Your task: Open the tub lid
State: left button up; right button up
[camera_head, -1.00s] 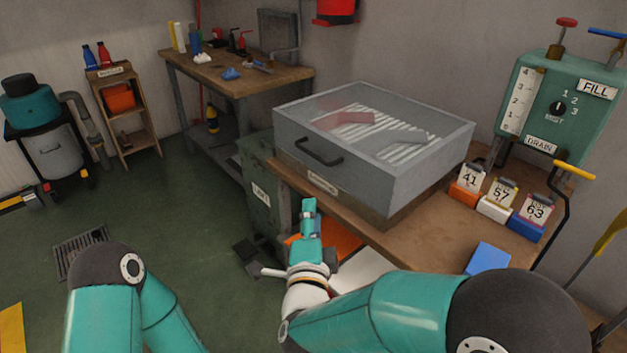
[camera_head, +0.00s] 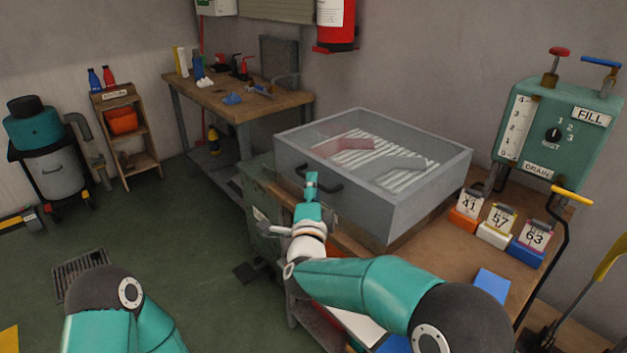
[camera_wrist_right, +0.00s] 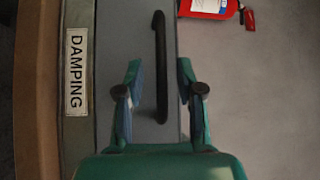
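The tub (camera_head: 410,195) is a grey box on the bench, with its clear-topped lid (camera_head: 425,145) down. Pale ribs and sock-like shapes show through the top. A dark bar handle (camera_head: 333,186) is on its front face; my right gripper hides part of it. My right gripper (camera_head: 312,183) is at the front face by the handle. In the right wrist view the gripper (camera_wrist_right: 160,68) is open, with the handle (camera_wrist_right: 161,45) showing between its fingers. I cannot tell whether the handle lies fully within their reach. My left gripper is out of view.
A "DAMPING" label (camera_wrist_right: 76,70) is beside the handle. Numbered cards 41, 57 and 63 stand on coloured blocks (camera_head: 495,233) right of the tub.

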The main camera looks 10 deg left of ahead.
jog(key=shift+w+r, duration=0.1)
jog(key=shift+w, duration=1)
jog(key=shift+a, duration=0.1)
jog(key=shift+c, duration=0.3)
grip_shut()
